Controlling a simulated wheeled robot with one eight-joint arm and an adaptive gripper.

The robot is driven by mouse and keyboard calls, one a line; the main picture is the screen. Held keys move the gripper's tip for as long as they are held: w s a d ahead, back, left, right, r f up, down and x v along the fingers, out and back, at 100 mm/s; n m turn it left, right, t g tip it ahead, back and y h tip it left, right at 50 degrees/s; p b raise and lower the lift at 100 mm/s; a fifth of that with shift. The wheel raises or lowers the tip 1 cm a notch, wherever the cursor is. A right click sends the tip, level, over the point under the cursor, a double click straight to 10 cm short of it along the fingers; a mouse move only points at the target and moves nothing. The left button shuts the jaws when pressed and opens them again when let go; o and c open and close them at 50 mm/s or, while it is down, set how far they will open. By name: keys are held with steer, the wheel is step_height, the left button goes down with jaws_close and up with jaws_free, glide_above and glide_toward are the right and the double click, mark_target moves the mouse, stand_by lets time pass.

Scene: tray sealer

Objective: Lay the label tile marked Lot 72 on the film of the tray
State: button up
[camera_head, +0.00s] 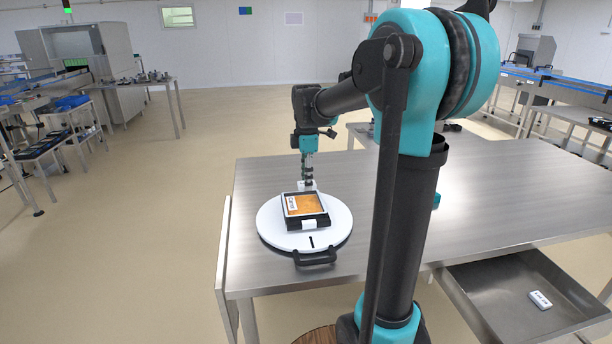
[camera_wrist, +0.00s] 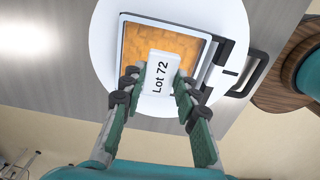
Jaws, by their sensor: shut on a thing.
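My gripper (camera_wrist: 158,82) is shut on the white label tile, which reads Lot 72 (camera_wrist: 161,66) in the wrist view. In the head view my gripper (camera_head: 307,180) points down at the far edge of the tray, with the pale tile (camera_head: 308,186) at its tips. I cannot tell whether the tile touches the film. A small white patch (camera_head: 292,204) shows on the film's left side in the head view.
The tray stands on a round white plate (camera_head: 270,226) with a black handle (camera_head: 315,258) at the front, on a steel table (camera_head: 440,190). An open drawer (camera_head: 480,300) at lower right holds another small white piece (camera_head: 540,299), its marking unreadable. The table's right side is mostly clear.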

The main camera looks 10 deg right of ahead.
mark_target(307, 202)
steer(key=shift+f, duration=2.55)
steer(key=o, duration=1)
steer(key=c, duration=0.3)
steer(key=shift+r, duration=3.45)
